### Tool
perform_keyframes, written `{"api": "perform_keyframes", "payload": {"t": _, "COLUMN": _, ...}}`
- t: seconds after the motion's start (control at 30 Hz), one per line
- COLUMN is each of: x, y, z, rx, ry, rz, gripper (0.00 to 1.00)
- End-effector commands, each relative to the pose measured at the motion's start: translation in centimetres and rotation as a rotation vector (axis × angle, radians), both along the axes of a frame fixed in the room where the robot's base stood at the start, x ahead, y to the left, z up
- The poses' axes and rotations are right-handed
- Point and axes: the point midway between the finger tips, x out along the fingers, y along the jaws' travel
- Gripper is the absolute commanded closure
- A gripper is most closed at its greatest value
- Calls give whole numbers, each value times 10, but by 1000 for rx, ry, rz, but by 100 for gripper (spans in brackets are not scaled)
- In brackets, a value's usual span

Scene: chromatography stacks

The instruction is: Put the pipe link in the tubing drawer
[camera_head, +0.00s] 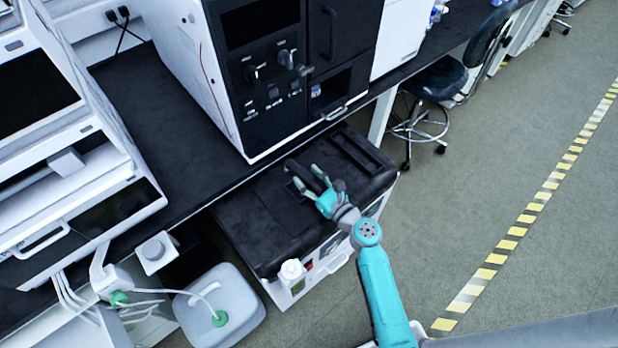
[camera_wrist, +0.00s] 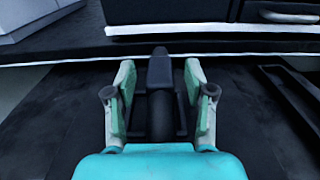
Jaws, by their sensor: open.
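My gripper (camera_head: 309,178) is open over the black top of a low unit, with its green-lined fingers pointing toward the bench. In the wrist view the gripper (camera_wrist: 158,68) has a dark grey elongated piece (camera_wrist: 159,73) between its fingers, with gaps on both sides. This piece seems to be the pipe link. It also shows in the head view as a small dark shape (camera_head: 293,167) by the fingertips. Its lower part is hard to make out against the black surface. I cannot tell for certain which drawer is the tubing drawer.
The black-topped unit (camera_head: 262,228) sits below the bench edge, with a white-capped bottle (camera_head: 291,271) at its front. A tall instrument (camera_head: 270,80) with a silver handle (camera_head: 336,114) stands above. A white jug (camera_head: 238,295) is at lower left. The floor at right is clear; a chair (camera_head: 435,78) stands behind.

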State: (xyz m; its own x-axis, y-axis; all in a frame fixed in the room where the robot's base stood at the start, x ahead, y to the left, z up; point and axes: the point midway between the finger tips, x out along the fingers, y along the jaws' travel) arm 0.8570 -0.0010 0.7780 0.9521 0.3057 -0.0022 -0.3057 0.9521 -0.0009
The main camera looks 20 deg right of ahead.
Motion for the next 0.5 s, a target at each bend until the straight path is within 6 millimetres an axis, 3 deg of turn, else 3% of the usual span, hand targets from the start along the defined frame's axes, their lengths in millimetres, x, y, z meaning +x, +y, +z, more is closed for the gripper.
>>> {"api": "perform_keyframes", "payload": {"t": 0.5, "x": -88, "y": -29, "z": -1, "rx": 2, "ry": 2, "rz": -5, "gripper": 46}}
